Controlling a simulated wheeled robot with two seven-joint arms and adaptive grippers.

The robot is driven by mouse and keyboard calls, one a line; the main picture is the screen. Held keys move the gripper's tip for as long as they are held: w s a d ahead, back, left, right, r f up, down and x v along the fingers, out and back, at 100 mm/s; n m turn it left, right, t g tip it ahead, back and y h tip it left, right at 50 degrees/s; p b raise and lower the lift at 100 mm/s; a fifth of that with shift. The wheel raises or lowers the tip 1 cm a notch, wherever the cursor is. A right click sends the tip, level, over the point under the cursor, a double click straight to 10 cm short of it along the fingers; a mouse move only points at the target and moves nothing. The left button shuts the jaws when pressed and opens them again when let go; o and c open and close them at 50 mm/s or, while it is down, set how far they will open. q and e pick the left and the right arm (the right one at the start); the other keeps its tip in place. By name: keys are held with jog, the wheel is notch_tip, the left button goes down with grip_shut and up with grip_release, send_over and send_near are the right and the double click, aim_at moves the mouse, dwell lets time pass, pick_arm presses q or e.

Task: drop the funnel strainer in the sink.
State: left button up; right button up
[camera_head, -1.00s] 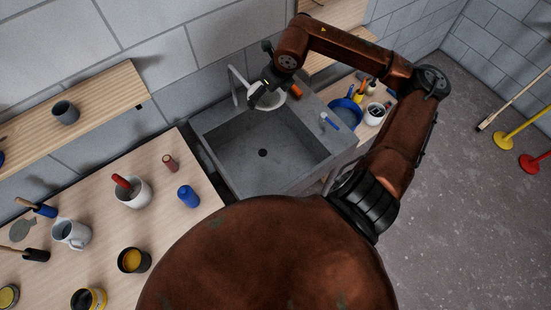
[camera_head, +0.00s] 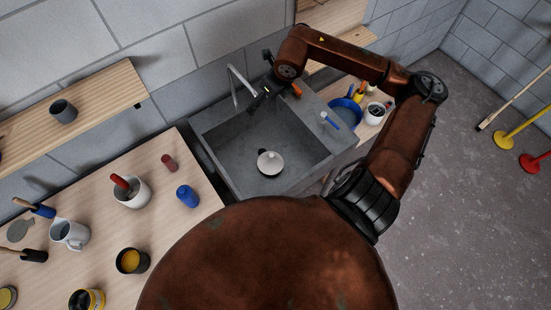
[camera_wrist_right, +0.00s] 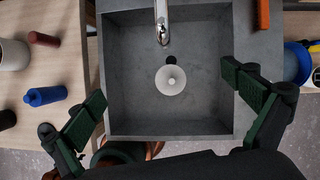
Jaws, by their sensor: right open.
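The funnel strainer (camera_head: 270,163) is a pale, round, cone-like piece lying on the floor of the grey sink (camera_head: 225,150). In the right wrist view the strainer (camera_wrist_right: 170,80) shows as a white disc with a small centre, just below the dark drain hole (camera_wrist_right: 170,60). My right gripper (camera_head: 262,98) is above the sink's back part, by the tap. In the right wrist view its green-padded fingers (camera_wrist_right: 168,108) are spread wide with nothing between them, and the strainer is well beyond them. My left gripper is not in view.
A metal tap (camera_head: 234,88) rises at the sink's back edge. A blue-handled brush (camera_head: 330,121) and an orange item (camera_head: 297,90) lie on the sink's rim. A wooden counter (camera_head: 90,170) with mugs and pots is at left. A blue bowl (camera_head: 345,112) is at right.

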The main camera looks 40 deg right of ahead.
jog(key=v, duration=1.2)
dwell(0.4)
